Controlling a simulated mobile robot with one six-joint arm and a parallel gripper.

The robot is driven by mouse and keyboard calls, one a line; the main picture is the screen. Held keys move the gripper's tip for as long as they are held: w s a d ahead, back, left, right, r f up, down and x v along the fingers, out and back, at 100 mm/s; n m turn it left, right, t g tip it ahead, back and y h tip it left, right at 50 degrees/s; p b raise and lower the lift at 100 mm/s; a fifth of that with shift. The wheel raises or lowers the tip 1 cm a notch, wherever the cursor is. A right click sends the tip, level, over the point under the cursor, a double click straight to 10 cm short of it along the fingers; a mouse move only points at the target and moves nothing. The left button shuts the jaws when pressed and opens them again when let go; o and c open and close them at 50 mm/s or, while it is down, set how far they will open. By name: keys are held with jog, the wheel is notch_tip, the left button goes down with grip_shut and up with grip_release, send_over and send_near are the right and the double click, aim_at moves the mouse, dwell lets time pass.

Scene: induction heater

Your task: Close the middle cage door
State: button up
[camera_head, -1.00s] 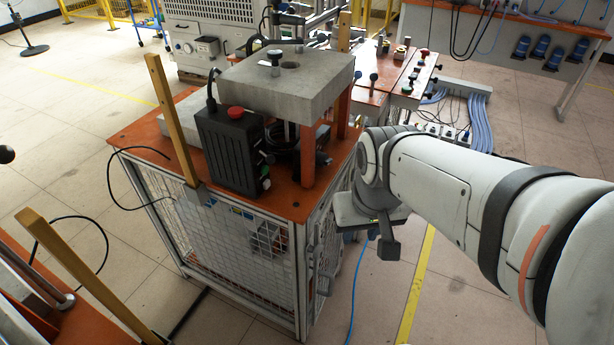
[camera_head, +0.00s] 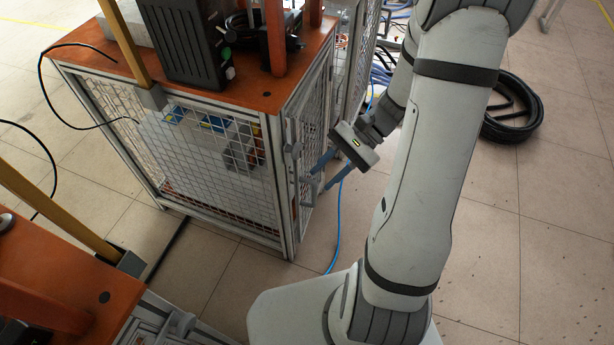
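The middle cage (camera_head: 215,150) is a metal-framed mesh box under an orange top. Its mesh door (camera_head: 313,120) is on the right side, seen at a steep angle. It looks nearly flush with the frame, but I cannot tell whether it is fully closed. A grey handle (camera_head: 307,190) sits low on the door's near edge. My gripper (camera_head: 318,178) has two blue fingers, spread apart and pointing left at the door beside the handle. Nothing shows between the fingers. I cannot tell whether a fingertip touches the handle or door.
Another mesh-sided unit (camera_head: 355,50) stands behind the cage. A blue cable (camera_head: 338,225) runs along the floor beside the door. A black hose coil (camera_head: 512,108) lies at the right. An orange-topped bench (camera_head: 60,265) is at the lower left. The floor at the right is largely clear.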

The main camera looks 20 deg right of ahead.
aim_at(315, 189)
jog(key=w+d+f+m+t+y+b, duration=0.35)
jog(key=f+m+t, duration=0.2)
jog(key=f, duration=0.45)
jog(key=w+d+f+m+t+y+b, duration=0.2)
jog(key=d+f+m+t+y+b, duration=0.15)
jog(key=f+m, duration=0.4)
jog(key=shift+n+h, duration=0.3)
jog(key=shift+n, duration=0.5)
jog(key=x, duration=0.2)
jog(key=f+b+x, duration=0.1)
jog(key=x, duration=0.2)
jog(key=b+x, duration=0.1)
jog(key=x, duration=0.2)
jog(key=shift+w+d+f, duration=0.15)
jog(key=shift+f, duration=0.2)
grip_shut()
